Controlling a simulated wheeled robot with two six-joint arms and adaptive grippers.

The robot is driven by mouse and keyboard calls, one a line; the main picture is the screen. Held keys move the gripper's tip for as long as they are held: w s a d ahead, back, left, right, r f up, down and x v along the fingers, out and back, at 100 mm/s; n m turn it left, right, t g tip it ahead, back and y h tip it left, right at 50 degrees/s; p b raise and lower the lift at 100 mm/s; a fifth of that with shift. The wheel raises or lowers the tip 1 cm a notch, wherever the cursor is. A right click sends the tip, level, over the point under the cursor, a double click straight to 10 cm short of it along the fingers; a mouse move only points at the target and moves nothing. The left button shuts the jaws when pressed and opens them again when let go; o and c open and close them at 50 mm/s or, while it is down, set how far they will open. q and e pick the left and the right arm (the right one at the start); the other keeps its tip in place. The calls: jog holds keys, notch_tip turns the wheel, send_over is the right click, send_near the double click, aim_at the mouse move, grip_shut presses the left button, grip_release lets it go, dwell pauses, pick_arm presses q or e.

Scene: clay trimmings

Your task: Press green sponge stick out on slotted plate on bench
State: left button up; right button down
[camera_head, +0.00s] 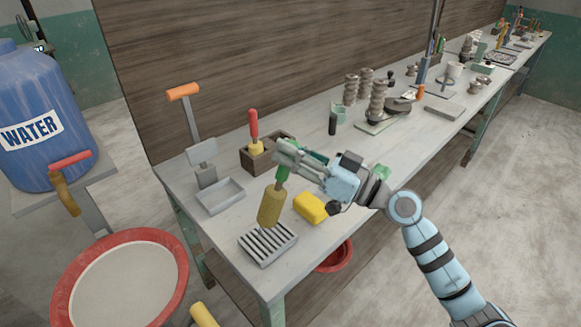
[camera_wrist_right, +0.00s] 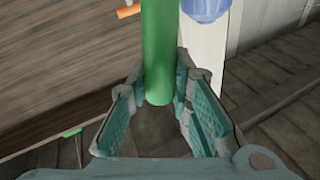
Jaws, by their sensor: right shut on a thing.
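The green sponge stick has a green handle (camera_head: 282,171) and a thick, brownish-yellow sponge head (camera_head: 271,206). My right gripper (camera_head: 283,155) is shut on its handle; the green handle (camera_wrist_right: 158,50) also shows between the fingers (camera_wrist_right: 165,105) in the right wrist view. The stick hangs head down, slightly tilted. The grey slotted plate (camera_head: 268,258) lies near the bench's front left end. The sponge's lower end overlaps the plate's back edge in the head view; I cannot tell whether they touch. My left gripper is not in view.
On the bench (camera_head: 225,155), a yellow sponge block (camera_head: 310,208) lies right of the plate. A grey tray (camera_head: 220,197) and a wooden box (camera_head: 254,161) with a red-handled tool (camera_head: 253,124) stand behind. A red-rimmed basin (camera_head: 175,262) and blue water barrel (camera_head: 38,110) are left.

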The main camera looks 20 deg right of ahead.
aim_at(288, 171)
jog(key=shift+w+a, duration=0.3)
jog(key=shift+w, duration=0.05)
jog(key=shift+t+y+b, duration=0.3)
jog(key=shift+b, duration=0.05)
notch_tip(288, 171, down, 5)
jog(key=b, duration=0.3)
pick_arm(q)
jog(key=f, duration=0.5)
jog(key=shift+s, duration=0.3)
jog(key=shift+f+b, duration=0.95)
jog(key=shift+b, duration=0.2)
pick_arm(e)
jog(key=shift+s+f, duration=0.1)
jog(key=shift+f, duration=0.65)
notch_tip(288, 171, up, 7)
jog(key=p, duration=0.5)
jog(key=shift+r, duration=0.1)
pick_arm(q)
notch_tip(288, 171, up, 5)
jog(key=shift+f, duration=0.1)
